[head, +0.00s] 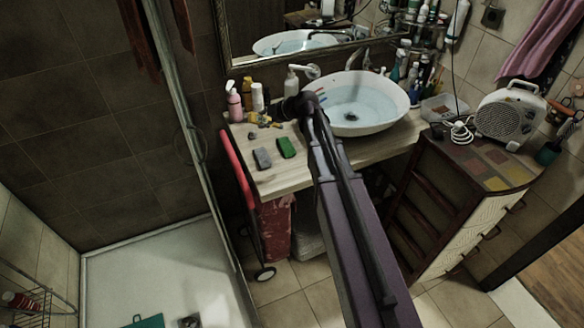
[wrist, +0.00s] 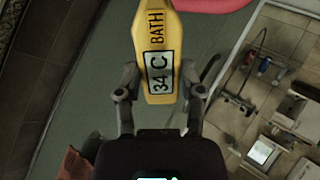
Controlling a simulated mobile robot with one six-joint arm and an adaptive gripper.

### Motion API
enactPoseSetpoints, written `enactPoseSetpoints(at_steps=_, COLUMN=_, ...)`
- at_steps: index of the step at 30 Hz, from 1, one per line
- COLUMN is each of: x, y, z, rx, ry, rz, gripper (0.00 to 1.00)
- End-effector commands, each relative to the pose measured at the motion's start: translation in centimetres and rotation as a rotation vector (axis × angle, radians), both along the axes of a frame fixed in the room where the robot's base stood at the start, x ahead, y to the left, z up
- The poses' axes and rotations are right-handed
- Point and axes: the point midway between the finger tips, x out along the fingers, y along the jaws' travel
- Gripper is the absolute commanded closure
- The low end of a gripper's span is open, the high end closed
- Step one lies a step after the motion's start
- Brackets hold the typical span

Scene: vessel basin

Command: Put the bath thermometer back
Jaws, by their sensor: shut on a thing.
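The bath thermometer (wrist: 158,30) is a flat yellow piece marked BATH with a display reading 34 C. In the wrist view it sits between the two fingers of my gripper (wrist: 160,84), which is shut on it. In the head view my gripper (head: 272,117) is above the left part of the washstand counter, left of the basin (head: 398,112). Small yellow patches show beside it there, too small to make out clearly. The basin is white and round and holds bluish water. I cannot tell whether the thermometer touches anything.
A pink bottle (head: 234,104), a yellow bottle (head: 247,92) and a white bottle (head: 257,98) stand behind my gripper. A grey sponge (head: 262,158) and a green sponge (head: 286,147) lie on the counter (head: 290,180). A heater (head: 508,117) stands on the right cabinet.

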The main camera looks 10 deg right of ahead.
Motion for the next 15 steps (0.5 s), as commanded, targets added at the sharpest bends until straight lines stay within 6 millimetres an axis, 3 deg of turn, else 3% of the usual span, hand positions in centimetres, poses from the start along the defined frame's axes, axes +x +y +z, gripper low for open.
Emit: enactPoseSetpoints(at_steps=15, x=0.2, y=-1.7, z=0.0, rx=0.000, ry=0.000, rz=-0.023, gripper=0.98)
